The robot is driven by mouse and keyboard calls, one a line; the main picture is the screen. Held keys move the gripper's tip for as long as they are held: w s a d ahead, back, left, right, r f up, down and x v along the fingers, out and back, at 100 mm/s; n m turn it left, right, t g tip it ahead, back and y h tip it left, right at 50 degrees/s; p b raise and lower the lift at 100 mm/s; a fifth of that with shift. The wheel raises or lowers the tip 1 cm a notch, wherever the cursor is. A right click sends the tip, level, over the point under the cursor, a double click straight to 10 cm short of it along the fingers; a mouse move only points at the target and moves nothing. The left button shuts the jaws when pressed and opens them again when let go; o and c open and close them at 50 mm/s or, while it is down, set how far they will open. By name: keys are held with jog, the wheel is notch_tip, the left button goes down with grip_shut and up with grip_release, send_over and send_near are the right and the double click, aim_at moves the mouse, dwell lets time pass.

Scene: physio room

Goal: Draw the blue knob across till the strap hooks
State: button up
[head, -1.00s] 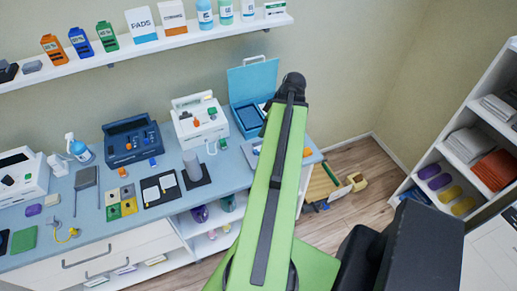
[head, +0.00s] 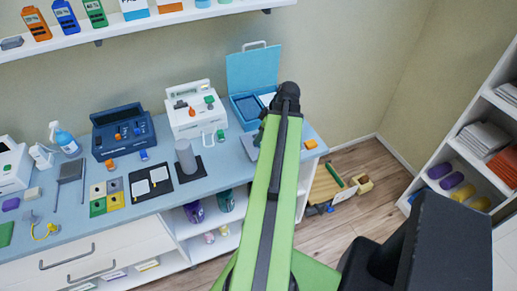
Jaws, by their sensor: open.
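I cannot make out a strap, or tell which blue part is the knob. A small blue piece (head: 143,155) lies on the blue-grey counter (head: 72,228) in front of a dark blue case (head: 123,134). The case has small orange and blue parts on it. A white case (head: 194,112) with orange and green parts stands to its right, and an open light-blue box (head: 252,70) is farther right. My green arm reaches over the counter's right end. My gripper does not show; the arm hides part of the counter there.
A grey cylinder (head: 185,157) stands on a dark mat, near coloured tiles (head: 98,207). A wooden board (head: 325,184) and small items lie on the floor right of the counter. A white shelf unit (head: 440,165) stands at right. Floor between is clear.

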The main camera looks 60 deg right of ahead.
aim_at(253, 150)
jog(key=b+x, duration=0.2)
jog(key=x, duration=0.1)
jog(key=shift+w+f, duration=0.1)
jog(key=shift+f, duration=0.15)
jog(key=shift+c, duration=0.3)
grip_shut()
dwell(0.9)
